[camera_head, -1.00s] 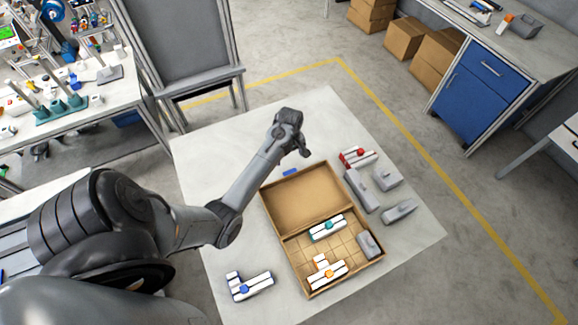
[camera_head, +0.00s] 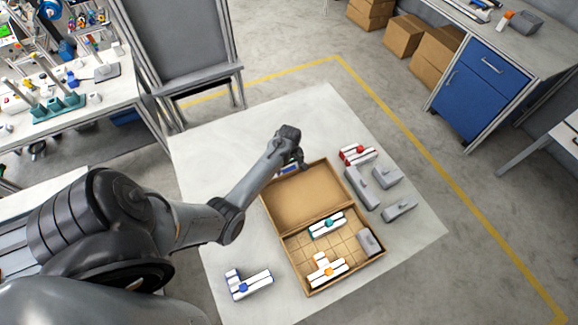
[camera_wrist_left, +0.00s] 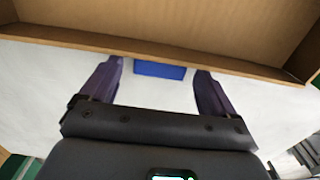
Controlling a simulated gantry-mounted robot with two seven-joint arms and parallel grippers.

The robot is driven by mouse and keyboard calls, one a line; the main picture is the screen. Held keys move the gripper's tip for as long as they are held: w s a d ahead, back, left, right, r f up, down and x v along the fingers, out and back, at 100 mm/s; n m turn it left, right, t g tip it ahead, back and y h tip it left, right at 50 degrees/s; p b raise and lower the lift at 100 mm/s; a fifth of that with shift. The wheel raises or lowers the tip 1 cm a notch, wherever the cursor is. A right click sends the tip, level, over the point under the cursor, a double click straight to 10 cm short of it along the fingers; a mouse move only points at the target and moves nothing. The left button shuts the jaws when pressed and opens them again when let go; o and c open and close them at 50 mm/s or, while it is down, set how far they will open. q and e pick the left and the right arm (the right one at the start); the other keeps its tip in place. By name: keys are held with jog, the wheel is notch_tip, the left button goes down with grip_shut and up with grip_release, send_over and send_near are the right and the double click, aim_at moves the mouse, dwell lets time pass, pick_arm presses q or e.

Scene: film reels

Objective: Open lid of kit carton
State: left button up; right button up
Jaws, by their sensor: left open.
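The brown kit carton (camera_head: 345,285) stands on the white table. Its lid (camera_head: 308,196) is swung back from the compartments, with its inner side showing. A small blue piece (camera_head: 289,169) is at the lid's far edge; I cannot tell whether it is attached. My left gripper (camera_head: 298,165) is over that edge. In the left wrist view its dark fingers are open on either side of the blue piece (camera_wrist_left: 160,70), with the cardboard edge just above them. Nothing is held. My right gripper is not in view.
Inside the carton lie a teal-marked part (camera_head: 328,225), an orange-marked part (camera_head: 327,271) and a grey block (camera_head: 368,242). Several grey blocks (camera_head: 362,188) and a red-marked part (camera_head: 357,153) lie right of it. A blue-marked part (camera_head: 246,286) lies at front left.

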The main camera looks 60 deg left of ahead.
pick_arm(q)
jog(key=c, duration=1.5)
jog(key=r+y+p, duration=0.1)
jog(key=r+p, duration=0.1)
jog(key=p, duration=0.1)
jog(key=r+p, duration=0.3)
jog(key=d+r+y+p, duration=0.1)
jog(key=r+p, duration=0.1)
jog(key=p, duration=0.2)
jog(key=shift+r+y, duration=0.2)
jog(key=shift+y, duration=0.1)
jog(key=shift+d+r+p, duration=0.25)
jog(key=shift+r+p, duration=0.15)
jog(key=shift+p, duration=0.25)
